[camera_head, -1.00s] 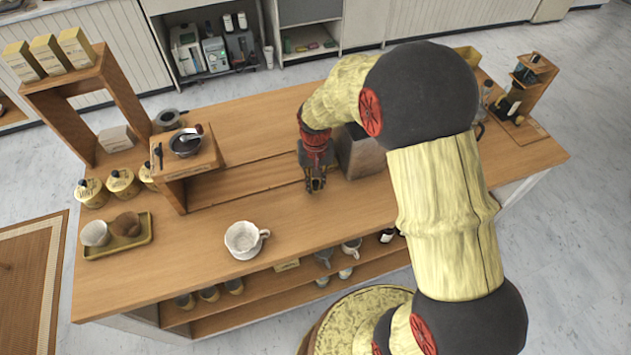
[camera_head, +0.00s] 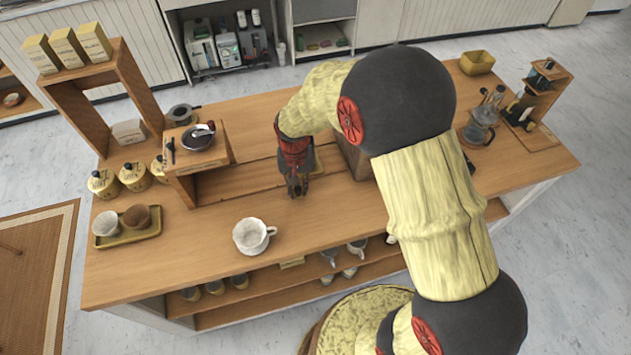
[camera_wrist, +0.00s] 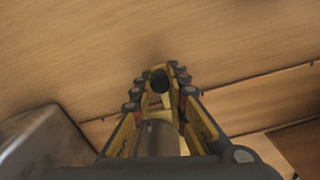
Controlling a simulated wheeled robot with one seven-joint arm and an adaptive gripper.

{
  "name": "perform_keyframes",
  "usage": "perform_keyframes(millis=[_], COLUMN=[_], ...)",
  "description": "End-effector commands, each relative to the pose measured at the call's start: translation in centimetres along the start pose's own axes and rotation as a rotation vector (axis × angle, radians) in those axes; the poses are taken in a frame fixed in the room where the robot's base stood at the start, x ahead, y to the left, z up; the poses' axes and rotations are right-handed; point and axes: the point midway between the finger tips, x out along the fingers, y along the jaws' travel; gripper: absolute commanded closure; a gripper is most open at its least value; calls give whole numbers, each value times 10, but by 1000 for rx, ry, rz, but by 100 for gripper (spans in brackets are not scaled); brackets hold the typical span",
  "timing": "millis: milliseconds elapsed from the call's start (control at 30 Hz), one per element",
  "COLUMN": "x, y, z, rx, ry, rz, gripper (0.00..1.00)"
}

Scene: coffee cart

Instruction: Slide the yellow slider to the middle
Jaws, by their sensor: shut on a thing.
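My gripper (camera_head: 296,192) reaches down to the wooden counter, left of the box-like block. In the wrist view its fingers (camera_wrist: 160,75) are closed around a small dark round knob (camera_wrist: 159,82). A small yellowish piece (camera_head: 319,160) shows just right of my gripper in the head view, partly hidden by it; I take it to be part of the yellow slider. Whether the knob belongs to that piece cannot be seen. A long seam or track (camera_head: 240,199) runs along the counter on the left of my gripper.
A white cup (camera_head: 252,237) stands on the counter in front and to the left. A wooden stand (camera_head: 198,158) with a dark bowl is further left, and a block (camera_head: 352,158) is close on the right. Bare counter lies between gripper and stand.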

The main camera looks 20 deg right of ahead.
Motion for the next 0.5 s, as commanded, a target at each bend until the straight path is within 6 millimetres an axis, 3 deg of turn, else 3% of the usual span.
perform_keyframes(millis=[200, 500], x=[-1, 0], y=[-48, -87], z=[13, 23], rx=[-4, -2], ry=[-1, -1], rz=[0, 0], gripper=[100, 100])
